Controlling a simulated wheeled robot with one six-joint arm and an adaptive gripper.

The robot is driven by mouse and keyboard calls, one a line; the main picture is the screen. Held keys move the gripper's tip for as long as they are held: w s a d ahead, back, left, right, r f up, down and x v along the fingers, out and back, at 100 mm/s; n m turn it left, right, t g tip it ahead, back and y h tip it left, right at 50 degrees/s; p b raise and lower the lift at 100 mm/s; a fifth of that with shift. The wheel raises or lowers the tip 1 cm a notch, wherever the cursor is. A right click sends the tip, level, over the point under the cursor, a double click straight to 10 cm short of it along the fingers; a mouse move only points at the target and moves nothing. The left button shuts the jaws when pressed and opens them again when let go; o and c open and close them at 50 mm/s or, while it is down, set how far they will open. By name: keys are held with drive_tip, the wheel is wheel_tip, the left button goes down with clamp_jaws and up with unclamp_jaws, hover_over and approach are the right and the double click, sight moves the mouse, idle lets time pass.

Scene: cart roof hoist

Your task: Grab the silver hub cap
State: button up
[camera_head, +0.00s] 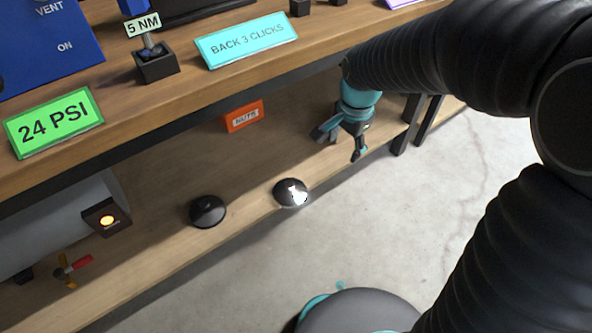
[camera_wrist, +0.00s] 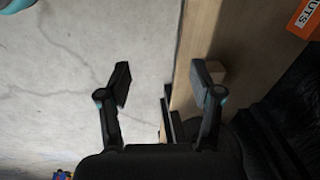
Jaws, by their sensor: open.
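The silver hub cap (camera_head: 291,193) is a small shiny dome with a bright highlight. It lies on the lower wooden shelf close to its front edge. A dark hub cap (camera_head: 207,211) lies to its left on the same shelf. My gripper (camera_head: 341,144) is open and empty, to the upper right of the silver cap and apart from it, near the shelf's front edge. In the wrist view my gripper (camera_wrist: 160,85) shows its two fingers spread wide, with floor and the shelf's edge behind them. Neither cap shows in the wrist view.
An orange label block (camera_head: 244,116), lettered NUTS in the wrist view (camera_wrist: 309,14), stands on the lower shelf. A grey cylinder (camera_head: 60,232) and a small valve with a red handle (camera_head: 75,268) are at left. The upper bench (camera_head: 180,90) overhangs the shelf. Concrete floor lies in front.

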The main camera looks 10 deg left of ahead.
sight(290, 184)
drive_tip(key=w+a+f+m, duration=0.1)
drive_tip(key=a+f+m, duration=0.1)
drive_tip(key=a+f, duration=0.2)
drive_tip(key=w+a+f+m+g+b, duration=0.1)
drive_tip(key=a+f+m, duration=0.1)
drive_tip(key=a+f, duration=0.3)
drive_tip(key=w+a+f+m+b, duration=0.1)
drive_tip(key=a+f, duration=0.3)
drive_tip(key=f, duration=0.5)
drive_tip(key=shift+a+f+m+h, duration=0.15)
drive_tip(key=shift+m+h, duration=0.15)
drive_tip(key=shift+m, duration=0.6)
drive_tip(key=shift+w+a+f+m, duration=0.1)
drive_tip(key=shift+a+f+m, duration=0.25)
drive_tip(key=shift+m, duration=0.15)
drive_tip(key=shift+f+b, duration=0.8)
drive_tip(key=shift+f, duration=2.95)
clamp_jaws()
